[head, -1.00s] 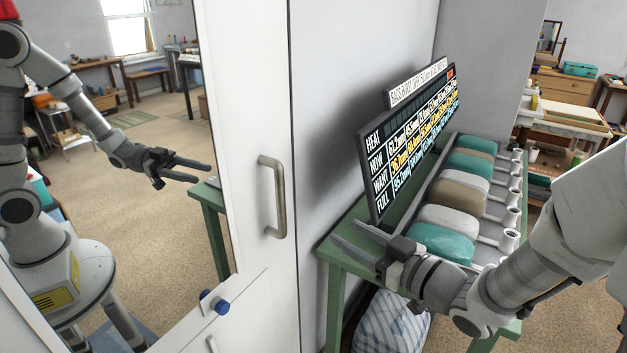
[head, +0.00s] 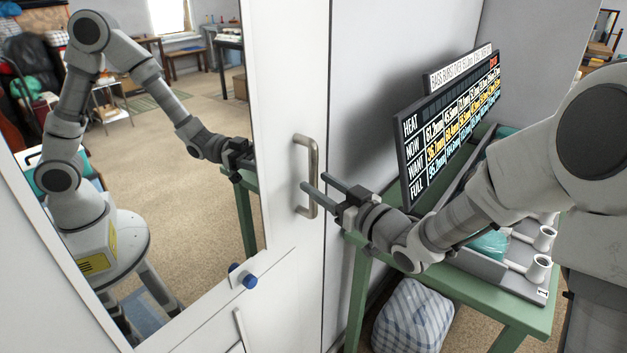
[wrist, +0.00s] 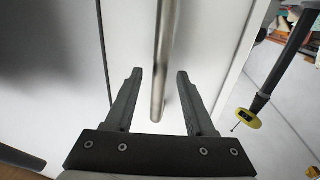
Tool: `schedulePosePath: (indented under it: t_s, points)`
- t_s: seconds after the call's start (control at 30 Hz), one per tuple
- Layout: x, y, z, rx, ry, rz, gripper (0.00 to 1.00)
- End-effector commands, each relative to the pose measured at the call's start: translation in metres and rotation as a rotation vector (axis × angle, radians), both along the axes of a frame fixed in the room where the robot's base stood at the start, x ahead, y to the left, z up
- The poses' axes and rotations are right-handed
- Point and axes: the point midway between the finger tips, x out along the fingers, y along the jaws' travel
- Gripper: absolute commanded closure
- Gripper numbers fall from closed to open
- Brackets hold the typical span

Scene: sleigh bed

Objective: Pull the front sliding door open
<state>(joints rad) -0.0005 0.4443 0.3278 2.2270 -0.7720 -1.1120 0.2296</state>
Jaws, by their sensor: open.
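The front sliding door is a white panel (head: 285,105) with a large mirror (head: 190,110) on it. A metal bar handle (head: 308,160) stands upright near its right edge. My gripper (head: 318,190) is open at the lower half of the handle in the head view. In the wrist view, the handle (wrist: 164,60) comes down between the two open fingers of my gripper (wrist: 158,75), nearer the middle than either finger. No contact with the bar shows. How deep the bar sits between the fingers I cannot tell.
A green table (head: 480,298) stands right of the door with a black display board (head: 450,130) and a tray of bags and white nozzles. A checked sack (head: 408,318) lies beneath. A blue knob (head: 249,281) sits low on the white front.

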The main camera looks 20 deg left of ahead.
Motion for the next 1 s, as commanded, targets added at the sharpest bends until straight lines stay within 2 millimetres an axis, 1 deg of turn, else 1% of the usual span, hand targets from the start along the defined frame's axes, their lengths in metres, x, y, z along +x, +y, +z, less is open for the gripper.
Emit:
schedulePosePath:
  t_s: [0.03,0.2,0.53,0.57,0.6,0.67,0.7,0.83,0.87,1.0]
  points:
    - [0.004,0.007,0.000,0.001,-0.001,0.002,0.45]
    - [0.012,0.019,0.000,0.001,-0.001,0.001,0.45]
    - [0.014,0.022,0.000,-0.001,-0.001,0.000,0.45]
    - [0.014,0.022,0.000,-0.001,-0.001,0.000,0.49]
    - [0.014,0.022,0.000,-0.001,-0.001,0.000,0.56]
    - [0.014,0.021,0.000,-0.001,-0.001,0.000,0.67]
    - [0.014,0.021,0.000,-0.001,-0.001,0.000,0.74]
    - [0.014,0.021,0.000,-0.001,-0.001,0.000,0.98]
    - [0.014,0.021,0.000,-0.001,-0.001,0.000,1.00]
    - [0.014,0.021,0.000,-0.001,-0.001,0.000,1.00]
